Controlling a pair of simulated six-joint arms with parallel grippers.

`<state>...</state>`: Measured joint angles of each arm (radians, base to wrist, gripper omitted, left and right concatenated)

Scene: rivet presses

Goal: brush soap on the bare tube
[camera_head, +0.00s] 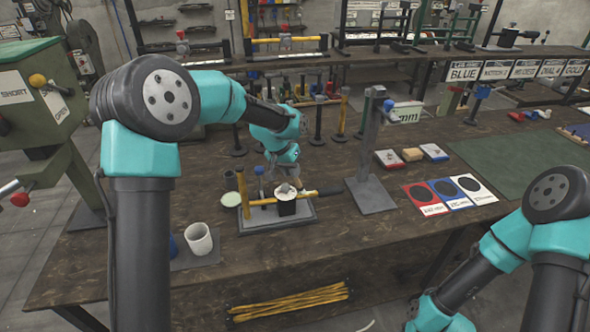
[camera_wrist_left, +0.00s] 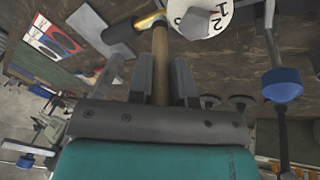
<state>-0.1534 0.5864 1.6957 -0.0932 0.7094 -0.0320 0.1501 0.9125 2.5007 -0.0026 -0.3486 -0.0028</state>
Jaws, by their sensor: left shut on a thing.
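My left gripper (camera_head: 286,180) is over the fixture in the middle of the bench. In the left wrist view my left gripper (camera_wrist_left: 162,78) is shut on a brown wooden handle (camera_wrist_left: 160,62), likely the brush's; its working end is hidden. A tube with a yellow part (camera_head: 262,201) and a dark part (camera_head: 330,191) lies level across the fixture, through a black block with a white top (camera_head: 286,207). Whether the brush touches the tube cannot be told. My right gripper is out of view.
A white cup (camera_head: 199,239) stands at the bench's front left. A grey post on a base (camera_head: 371,194) stands right of the fixture. Red, blue and white cards (camera_head: 448,191) and a green mat (camera_head: 525,160) lie further right. Several upright tools stand behind.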

